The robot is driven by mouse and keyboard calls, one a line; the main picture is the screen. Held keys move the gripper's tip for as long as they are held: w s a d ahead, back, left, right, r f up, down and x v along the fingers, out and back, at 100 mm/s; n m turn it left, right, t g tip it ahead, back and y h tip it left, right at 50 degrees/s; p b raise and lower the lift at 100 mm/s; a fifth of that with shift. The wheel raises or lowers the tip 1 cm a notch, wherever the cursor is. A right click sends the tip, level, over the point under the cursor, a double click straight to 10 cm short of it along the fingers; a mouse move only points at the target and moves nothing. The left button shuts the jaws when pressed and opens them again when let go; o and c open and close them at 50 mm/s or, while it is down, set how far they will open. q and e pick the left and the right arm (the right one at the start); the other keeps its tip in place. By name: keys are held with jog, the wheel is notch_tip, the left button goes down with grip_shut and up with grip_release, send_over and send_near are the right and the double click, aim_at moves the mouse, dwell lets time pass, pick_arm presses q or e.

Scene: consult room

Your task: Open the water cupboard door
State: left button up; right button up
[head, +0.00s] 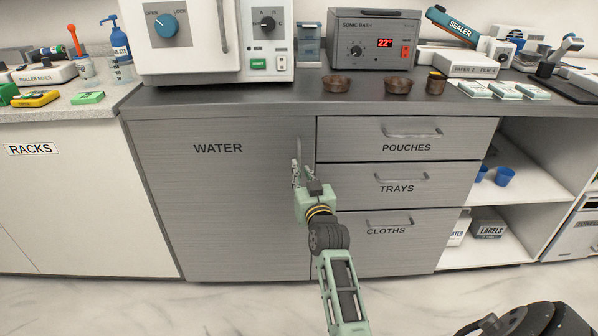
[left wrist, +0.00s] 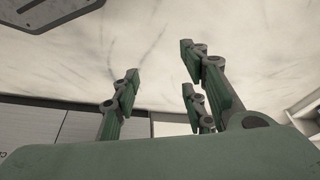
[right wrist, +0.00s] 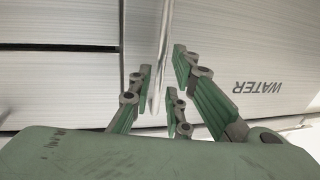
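The water cupboard door (head: 225,210) is a grey panel marked WATER, and it looks shut, flush with the drawers beside it. Its upright bar handle (head: 299,150) is near its right edge; in the right wrist view the handle (right wrist: 166,35) runs between the fingers. My right gripper (head: 302,172) is at the handle. Its fingers (right wrist: 161,62) are partly closed around the bar, with small gaps showing on both sides. My left gripper (left wrist: 160,62) is open and empty over pale marble floor; it is outside the head view.
Drawers marked POUCHES (head: 395,138), TRAYS (head: 395,186) and CLOTHS (head: 385,235) are right of the door. The counter (head: 225,98) above carries a white device (head: 190,50) and a sonic bath (head: 372,40). The floor (head: 230,305) before the door is clear.

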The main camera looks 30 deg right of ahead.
pick_arm(q)
jog(key=shift+b+v, duration=0.35)
jog(key=shift+v, duration=0.9)
pick_arm(e)
jog(key=shift+x, duration=1.9)
grip_shut()
